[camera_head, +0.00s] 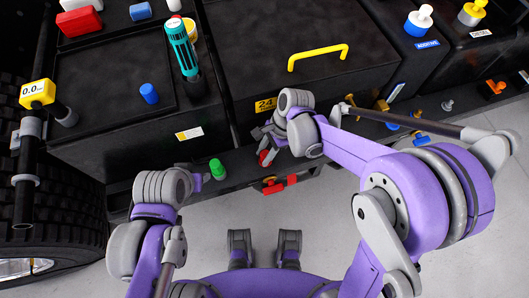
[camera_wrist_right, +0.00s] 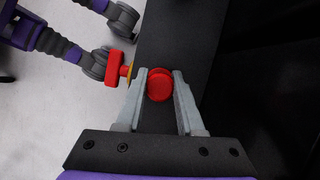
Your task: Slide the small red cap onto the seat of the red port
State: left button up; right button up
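The small red cap (camera_wrist_right: 159,85) is round and sits between the two fingertips of my right gripper (camera_wrist_right: 160,90) in the right wrist view, both fingers against its sides. In the head view the right gripper (camera_head: 265,150) is over the dark ledge, and a bit of the red cap (camera_head: 264,157) shows at its tips. The red port (camera_head: 270,186) is on the ledge's front side, just below the gripper. In the wrist view red port parts (camera_wrist_right: 116,68) show just left of the cap; the seat is not clear. My left gripper (camera_head: 200,181) is near a green cap; its fingers are unclear.
The green cap (camera_head: 217,168) stands by the ledge (camera_head: 240,166). Blue and yellow fittings (camera_head: 391,123) lie along the ledge to the right. A black case with a yellow handle (camera_head: 318,55) rises behind. The grey floor (camera_head: 330,215) in front is open.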

jog(key=o, duration=0.5)
jog(key=shift+r, duration=0.1)
jog(key=p+v, duration=0.1)
jog(key=v, duration=0.9)
jog(key=shift+r, duration=0.3)
jog(key=shift+w+d, duration=0.1)
jog(key=shift+d, duration=0.05)
